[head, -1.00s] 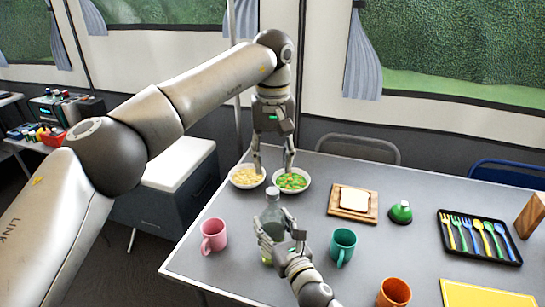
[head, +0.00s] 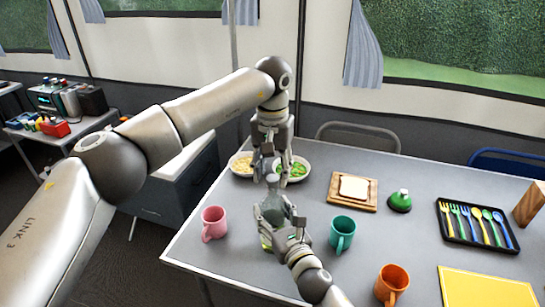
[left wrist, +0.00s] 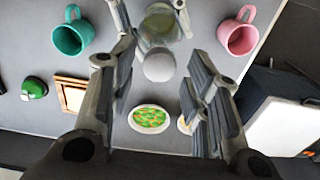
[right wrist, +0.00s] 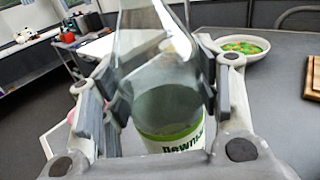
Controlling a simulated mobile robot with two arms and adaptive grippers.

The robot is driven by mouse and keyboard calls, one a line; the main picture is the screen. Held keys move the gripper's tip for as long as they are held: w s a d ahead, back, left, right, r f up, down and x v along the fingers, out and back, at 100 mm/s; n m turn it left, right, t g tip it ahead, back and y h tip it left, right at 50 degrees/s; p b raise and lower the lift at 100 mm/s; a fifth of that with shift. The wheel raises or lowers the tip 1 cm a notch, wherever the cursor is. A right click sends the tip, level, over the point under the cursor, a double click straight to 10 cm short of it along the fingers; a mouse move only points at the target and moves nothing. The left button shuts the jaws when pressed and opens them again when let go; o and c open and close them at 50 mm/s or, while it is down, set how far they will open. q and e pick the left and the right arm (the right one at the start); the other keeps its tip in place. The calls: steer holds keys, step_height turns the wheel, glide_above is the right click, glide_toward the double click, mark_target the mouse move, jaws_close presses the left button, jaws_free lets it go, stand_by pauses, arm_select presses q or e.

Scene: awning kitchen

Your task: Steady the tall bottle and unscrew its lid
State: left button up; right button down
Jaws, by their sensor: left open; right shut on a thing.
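The tall bottle (head: 274,208) is clear and roughly upright near the table's left side; its green label (right wrist: 172,138) shows in the right wrist view. My right gripper (head: 276,220) is shut around the bottle's body, with a finger on each side. The round grey lid (left wrist: 159,66) is on top of the bottle. My left gripper (head: 274,168) points down at the lid from above. Its fingers (left wrist: 152,30) are open, one on each side of the lid, with gaps visible in the left wrist view. The bottle's lower part is partly hidden by my right gripper.
Two food bowls (head: 299,172) stand just behind the bottle. A pink mug (head: 214,224) is left of it and a teal mug (head: 342,232) right.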

arm_select(q)
steer(key=shift+f, duration=0.45)
steer(key=shift+c, duration=0.3)
